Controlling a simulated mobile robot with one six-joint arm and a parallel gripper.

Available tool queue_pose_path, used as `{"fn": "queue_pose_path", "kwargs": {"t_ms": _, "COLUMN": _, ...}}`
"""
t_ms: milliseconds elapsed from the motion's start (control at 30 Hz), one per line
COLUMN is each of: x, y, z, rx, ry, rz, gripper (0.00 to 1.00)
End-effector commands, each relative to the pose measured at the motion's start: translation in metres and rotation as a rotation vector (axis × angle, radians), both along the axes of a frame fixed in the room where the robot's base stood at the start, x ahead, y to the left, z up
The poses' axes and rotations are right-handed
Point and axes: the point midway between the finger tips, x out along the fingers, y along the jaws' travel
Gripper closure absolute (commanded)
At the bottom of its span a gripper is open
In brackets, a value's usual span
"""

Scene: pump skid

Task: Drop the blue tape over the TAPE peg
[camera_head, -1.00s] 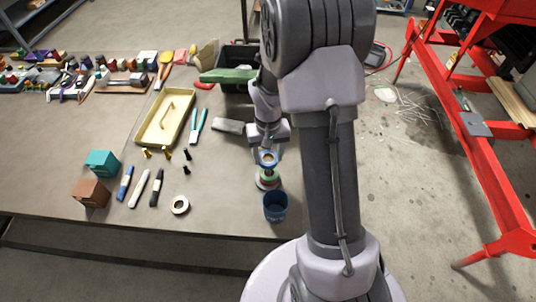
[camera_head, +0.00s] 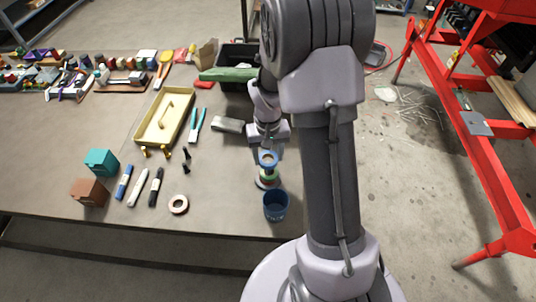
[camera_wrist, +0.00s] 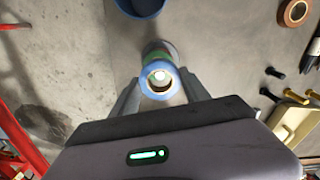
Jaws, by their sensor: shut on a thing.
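My gripper (camera_head: 268,152) is shut on the blue tape (camera_head: 268,161), a ring lying about level between the fingertips. In the wrist view the blue tape (camera_wrist: 160,96) sits between both fingers, and a pale round tip shows inside its hole. The peg stand is directly below, with a green roll (camera_head: 268,175) low on it and a pale round base (camera_head: 267,184). The green roll also shows just behind the tape in the wrist view (camera_wrist: 157,57). The tape hides most of the peg, so I cannot tell how far the tip reaches into the hole. No label is readable.
A blue cup (camera_head: 276,206) stands close in front of the stand, near the table edge. A tan tape roll (camera_head: 178,204), markers (camera_head: 139,187), bolts and a yellow tray (camera_head: 151,139) lie left. A grey block (camera_head: 228,124) is behind left.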

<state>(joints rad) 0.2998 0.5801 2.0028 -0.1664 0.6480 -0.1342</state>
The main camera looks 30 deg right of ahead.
Motion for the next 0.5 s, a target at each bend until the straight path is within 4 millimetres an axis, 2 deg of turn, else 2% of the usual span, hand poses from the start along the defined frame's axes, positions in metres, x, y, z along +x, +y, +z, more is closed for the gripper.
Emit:
{"fn": "queue_pose_path", "kwargs": {"t_ms": 67, "x": 0.0001, "y": 0.0000, "z": 0.0007, "rx": 0.000, "ry": 0.000, "rz": 0.000, "gripper": 0.78}}
{"fn": "queue_pose_path", "kwargs": {"t_ms": 100, "x": 0.0001, "y": 0.0000, "z": 0.0007, "rx": 0.000, "ry": 0.000, "rz": 0.000, "gripper": 0.42}}
{"fn": "queue_pose_path", "kwargs": {"t_ms": 200, "x": 0.0001, "y": 0.0000, "z": 0.0008, "rx": 0.000, "ry": 0.000, "rz": 0.000, "gripper": 0.23}}
{"fn": "queue_pose_path", "kwargs": {"t_ms": 500, "x": 0.0001, "y": 0.0000, "z": 0.0014, "rx": 0.000, "ry": -0.001, "rz": 0.000, "gripper": 0.21}}
